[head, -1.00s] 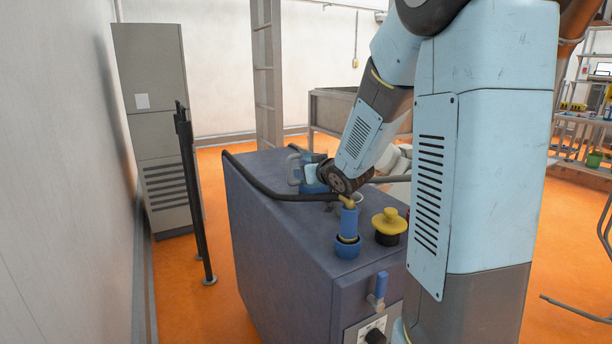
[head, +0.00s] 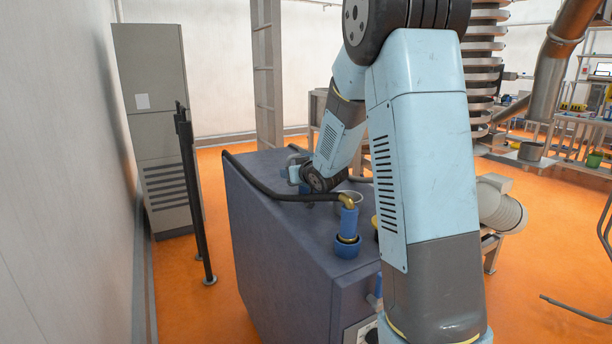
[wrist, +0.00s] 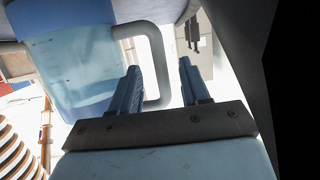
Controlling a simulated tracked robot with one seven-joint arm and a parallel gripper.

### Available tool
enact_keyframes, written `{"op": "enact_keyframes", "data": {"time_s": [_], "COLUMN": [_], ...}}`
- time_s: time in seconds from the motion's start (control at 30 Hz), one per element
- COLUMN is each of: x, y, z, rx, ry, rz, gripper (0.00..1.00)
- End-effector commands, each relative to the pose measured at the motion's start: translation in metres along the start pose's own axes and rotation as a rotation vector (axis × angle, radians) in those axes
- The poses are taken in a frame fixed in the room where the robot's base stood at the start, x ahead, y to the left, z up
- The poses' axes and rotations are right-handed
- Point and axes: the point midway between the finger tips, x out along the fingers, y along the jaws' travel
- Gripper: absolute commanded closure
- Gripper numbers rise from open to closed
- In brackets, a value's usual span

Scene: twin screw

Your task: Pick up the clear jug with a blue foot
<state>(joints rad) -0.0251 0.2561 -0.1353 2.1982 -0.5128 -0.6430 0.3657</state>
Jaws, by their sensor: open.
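The clear jug with a blue foot (wrist: 80,62) fills the upper left of the wrist view, which shows it upside down. Its grey handle (wrist: 156,62) loops out towards my fingers. My gripper (wrist: 160,85) is open, and the handle's long bar shows between the two fingertips, nearer the left one. I cannot tell whether a finger touches it. In the head view the jug (head: 305,188) stands on the far part of the cabinet top, mostly hidden by my wrist and gripper.
The blue-grey cabinet (head: 275,225) carries a black hose (head: 262,188) along its left side. A dark post (head: 193,190) stands left of the cabinet.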

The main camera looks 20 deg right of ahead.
Motion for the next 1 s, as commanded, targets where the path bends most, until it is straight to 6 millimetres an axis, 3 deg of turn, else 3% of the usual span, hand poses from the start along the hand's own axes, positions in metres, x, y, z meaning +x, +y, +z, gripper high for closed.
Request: {"op": "enact_keyframes", "data": {"time_s": [0.3,0.67,1.0], "x": [0.04,0.046,0.046], "y": [-0.001,-0.001,0.0], "z": [-0.001,-0.001,-0.001], "rx": [0.0,0.001,0.0], "ry": [-0.001,-0.001,-0.001], "rz": [0.0,0.001,0.001], "gripper": [0.54,0.54,0.86]}}
